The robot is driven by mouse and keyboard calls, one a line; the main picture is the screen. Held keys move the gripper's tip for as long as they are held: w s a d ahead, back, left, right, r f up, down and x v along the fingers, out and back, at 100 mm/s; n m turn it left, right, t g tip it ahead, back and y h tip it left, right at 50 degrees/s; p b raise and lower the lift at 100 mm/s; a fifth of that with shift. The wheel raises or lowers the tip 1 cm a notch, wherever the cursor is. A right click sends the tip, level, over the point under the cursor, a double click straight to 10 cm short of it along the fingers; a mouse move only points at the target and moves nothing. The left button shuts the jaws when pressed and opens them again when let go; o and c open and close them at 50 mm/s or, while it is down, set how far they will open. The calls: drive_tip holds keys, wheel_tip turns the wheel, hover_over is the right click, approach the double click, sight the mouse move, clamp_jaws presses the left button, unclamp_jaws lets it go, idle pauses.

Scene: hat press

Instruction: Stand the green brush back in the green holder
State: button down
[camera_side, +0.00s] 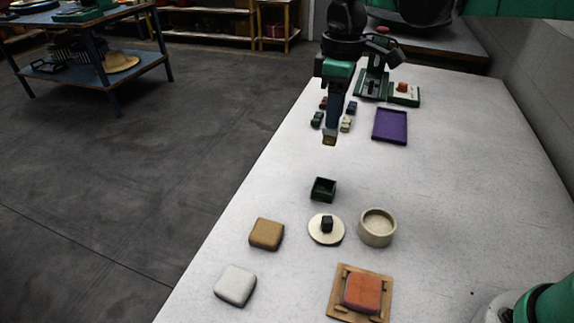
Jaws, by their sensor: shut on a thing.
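My gripper (335,112) hangs over the far left part of the table, pointing down. It is shut on what appears to be the brush, whose tan end (330,139) shows below the dark bluish jaws. The rest of it is hidden or too small to make out, and I see no clear green on it. The green holder (323,189) is a small open-topped dark green box standing on the table. It is nearer the camera than my gripper and looks empty. The held thing is apart from it.
Near the holder are a cream disc (326,238) with a dark knob, a round beige bowl (377,228), and a tan pad (266,234). A white pad (235,286) and an orange block on a wooden board (338,307) lie nearer. A purple tray (390,126) and several small blocks lie behind.

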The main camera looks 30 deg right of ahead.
wheel_tip(320, 180, down, 12)
drive_tip(key=shift+r, duration=0.15)
idle(0.4)
drive_tip(key=c, duration=0.7)
unclamp_jaws()
drive_tip(key=shift+o, duration=0.2)
wheel_tip(320, 180, up, 11)
drive_tip(key=shift+r, duration=0.1)
drive_tip(key=shift+s+d+r, duration=0.15)
drive_tip(key=shift+r, duration=0.3)
drive_tip(key=s+d+f+m+t, duration=0.3)
drive_tip(key=s+d+m+t, duration=0.4)
drive_tip(key=s+d+m, duration=0.1)
drive_tip(key=shift+s+d+m, duration=0.2)
drive_tip(key=shift+s+m, duration=0.3)
drive_tip(key=shift+s, duration=0.65)
